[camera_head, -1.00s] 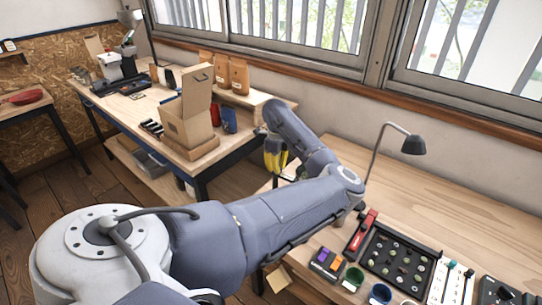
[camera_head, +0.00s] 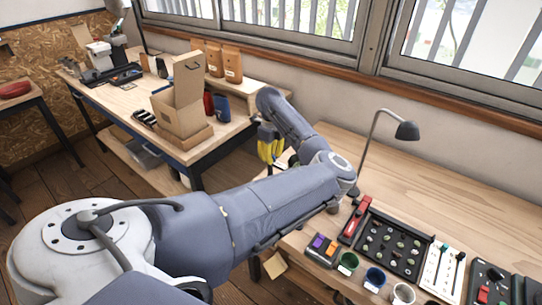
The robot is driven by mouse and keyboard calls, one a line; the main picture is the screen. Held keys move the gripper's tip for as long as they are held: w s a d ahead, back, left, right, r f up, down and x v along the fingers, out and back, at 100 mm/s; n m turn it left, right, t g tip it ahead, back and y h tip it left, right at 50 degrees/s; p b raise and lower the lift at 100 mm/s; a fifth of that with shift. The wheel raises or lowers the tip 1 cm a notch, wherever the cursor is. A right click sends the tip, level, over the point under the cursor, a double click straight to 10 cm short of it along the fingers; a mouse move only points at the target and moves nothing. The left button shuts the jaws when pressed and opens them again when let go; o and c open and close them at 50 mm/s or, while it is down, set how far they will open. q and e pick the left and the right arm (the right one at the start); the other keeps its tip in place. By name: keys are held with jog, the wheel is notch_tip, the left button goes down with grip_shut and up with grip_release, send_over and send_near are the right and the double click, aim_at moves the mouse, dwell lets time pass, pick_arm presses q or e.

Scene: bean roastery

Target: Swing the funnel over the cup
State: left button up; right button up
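My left gripper (camera_head: 270,148) hangs down with its yellow fingers between the two tables, right of the cardboard box. It holds nothing that I can make out, and its finger gap is too small to judge. A grey cone-shaped part (camera_head: 118,5) stands above the machine at the far end of the back table, cut by the top edge; I cannot tell if it is the funnel. My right gripper is out of view.
An open cardboard box (camera_head: 183,118) and a blue container (camera_head: 221,107) stand on the back table, with brown bags (camera_head: 233,68) behind. A desk lamp (camera_head: 406,131) rises from the near table beside a black tray (camera_head: 420,262). The near table's rear is clear.

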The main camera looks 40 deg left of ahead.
pick_arm(q)
jog(key=shift+o, duration=0.9)
jog(key=shift+r, duration=0.1)
notch_tip(320, 180, up, 12)
dwell(0.3)
